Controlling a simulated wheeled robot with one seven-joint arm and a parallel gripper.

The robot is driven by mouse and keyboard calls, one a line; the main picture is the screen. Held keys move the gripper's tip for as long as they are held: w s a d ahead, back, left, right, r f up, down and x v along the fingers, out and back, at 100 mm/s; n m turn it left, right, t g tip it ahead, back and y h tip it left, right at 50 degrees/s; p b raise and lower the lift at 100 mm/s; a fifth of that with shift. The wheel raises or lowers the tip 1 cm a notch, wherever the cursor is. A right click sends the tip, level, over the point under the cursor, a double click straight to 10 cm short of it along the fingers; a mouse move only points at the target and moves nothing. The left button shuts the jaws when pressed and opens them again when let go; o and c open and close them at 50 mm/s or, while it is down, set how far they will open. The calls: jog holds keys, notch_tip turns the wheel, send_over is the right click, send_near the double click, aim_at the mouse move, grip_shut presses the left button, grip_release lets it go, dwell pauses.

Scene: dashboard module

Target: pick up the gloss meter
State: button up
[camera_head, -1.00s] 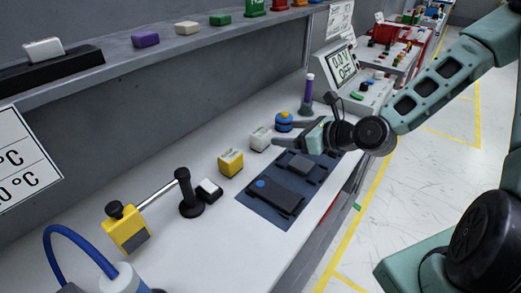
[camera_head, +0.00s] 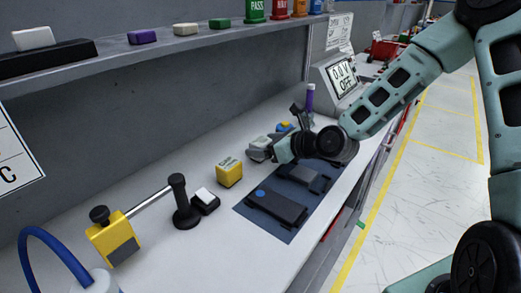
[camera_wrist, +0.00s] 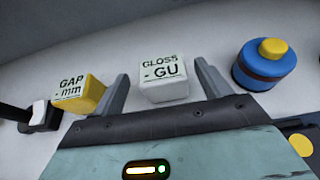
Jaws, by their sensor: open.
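The gloss meter (camera_wrist: 164,81) is a white block marked "GLOSS - GU" on the bench, straight ahead of my gripper in the wrist view. My gripper (camera_wrist: 160,85) is open, with one finger to the left of the gloss meter and one to the right. The fingers look apart from it, and I cannot tell how deep they reach around it. In the head view the gloss meter (camera_head: 257,144) is partly hidden by my gripper (camera_head: 271,150).
A yellow block marked "GAP - mm" (camera_wrist: 82,93) stands just left of the left finger. A blue round thing with a yellow top (camera_wrist: 266,64) stands right of the right finger. A dark mat (camera_head: 250,217) lies in front with black devices. A shelf runs above the bench.

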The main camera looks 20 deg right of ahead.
aim_at(256, 145)
jog(key=x, duration=0.4)
jog(key=shift+w+d+f, duration=0.1)
jog(key=shift+d+f, duration=0.05)
jog(key=shift+f, duration=0.05)
jog(key=c, duration=1.2)
jog(key=shift+o, duration=0.2)
